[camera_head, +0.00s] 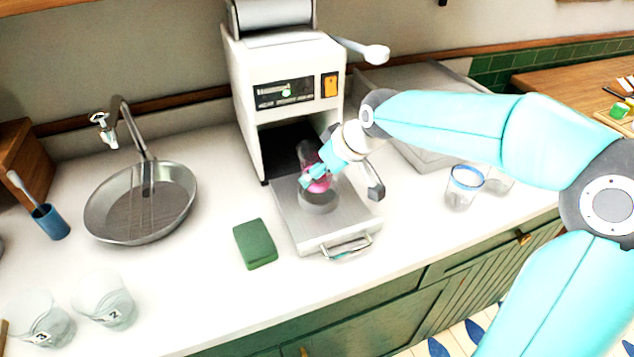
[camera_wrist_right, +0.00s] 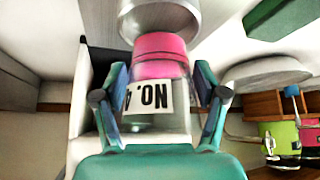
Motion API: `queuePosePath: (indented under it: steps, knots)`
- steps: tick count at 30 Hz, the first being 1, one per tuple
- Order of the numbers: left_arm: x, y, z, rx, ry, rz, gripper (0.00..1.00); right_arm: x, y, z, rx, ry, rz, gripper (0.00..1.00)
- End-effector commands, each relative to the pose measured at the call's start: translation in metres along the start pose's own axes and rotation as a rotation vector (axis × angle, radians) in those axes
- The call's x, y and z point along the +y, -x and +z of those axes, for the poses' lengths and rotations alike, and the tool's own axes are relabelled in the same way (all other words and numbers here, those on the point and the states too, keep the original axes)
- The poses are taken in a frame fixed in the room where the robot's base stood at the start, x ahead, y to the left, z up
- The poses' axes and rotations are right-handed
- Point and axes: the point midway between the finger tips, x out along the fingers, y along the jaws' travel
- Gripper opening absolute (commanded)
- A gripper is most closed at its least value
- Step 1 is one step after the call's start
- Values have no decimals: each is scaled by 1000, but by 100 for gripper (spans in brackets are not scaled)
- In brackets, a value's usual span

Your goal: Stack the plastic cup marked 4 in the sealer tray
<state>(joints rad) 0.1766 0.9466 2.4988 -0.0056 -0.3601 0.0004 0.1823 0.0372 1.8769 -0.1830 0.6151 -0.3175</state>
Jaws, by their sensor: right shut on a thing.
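The white sealer (camera_head: 290,60) stands at the back of the counter. Its metal sealer tray (camera_head: 350,215) is pulled out in front and bears a round metal holder (camera_head: 319,200), which also shows at the top of the wrist view (camera_wrist_right: 172,16). My right gripper (camera_head: 316,176) is shut on the clear plastic cup marked 4 (camera_wrist_right: 160,105), which has a pink band or contents at its lower end. The cup is over the holder, pink end toward it. I cannot tell whether they touch. The label reads upside down in the wrist view. My left gripper is out of view.
A green sponge (camera_head: 255,243) lies just left of the tray. Clear cups marked 2 (camera_head: 105,300) and 3 (camera_head: 42,325) stand at the front left. A round sink (camera_head: 142,205) is at left. A blue-rimmed cup (camera_head: 464,189) stands to the right.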

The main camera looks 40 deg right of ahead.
Motion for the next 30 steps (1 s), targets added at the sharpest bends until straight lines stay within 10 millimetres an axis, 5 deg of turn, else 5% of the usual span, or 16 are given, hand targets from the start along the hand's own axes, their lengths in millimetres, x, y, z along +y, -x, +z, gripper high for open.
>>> queuePosePath:
  steps: [6,22,23,27,30]
  knots:
    - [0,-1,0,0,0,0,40,0,-22,15,-2,-1,-1,30]
    - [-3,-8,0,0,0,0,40,0,-30,19,0,1,-1,30]
    - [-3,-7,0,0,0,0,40,0,-29,19,-1,1,-1,75]
    - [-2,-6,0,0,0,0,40,-1,-28,18,-1,1,-1,98]
    - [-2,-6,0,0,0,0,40,-1,-28,18,-1,1,-1,98]
